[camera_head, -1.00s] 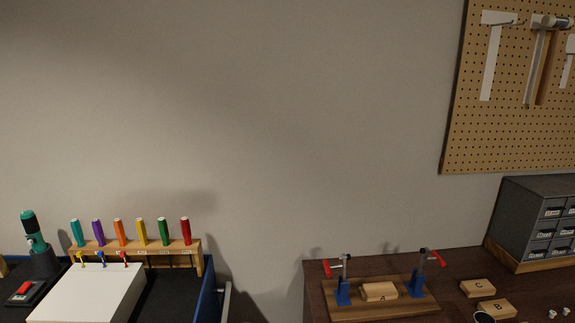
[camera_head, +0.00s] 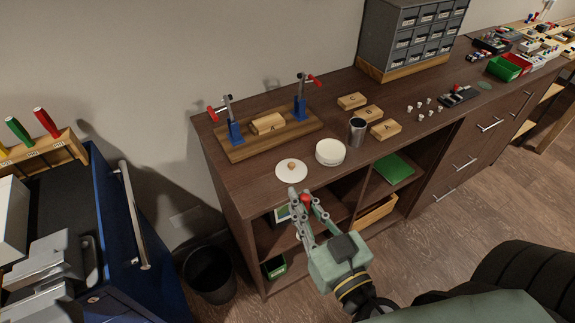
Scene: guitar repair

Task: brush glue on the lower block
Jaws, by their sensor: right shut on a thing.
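My right gripper (camera_head: 302,198) is in front of the dark wooden cabinet's near edge, below the white lid. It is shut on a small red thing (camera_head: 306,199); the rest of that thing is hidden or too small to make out. The lower block (camera_head: 268,123) lies on a wooden board (camera_head: 240,151) between two blue clamps with red handles, beyond the gripper. A white round lid with a wooden knob (camera_head: 291,171) lies on the cabinet top. A white round pot (camera_head: 330,152) stands beside it. I cannot see glue.
A metal cup (camera_head: 357,132) stands right of the pot, near loose wooden blocks (camera_head: 352,101). A grey drawer unit (camera_head: 412,37) stands behind. Open shelves lie below the cabinet top. A black bin (camera_head: 209,274) and a blue tool cart (camera_head: 113,233) are left.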

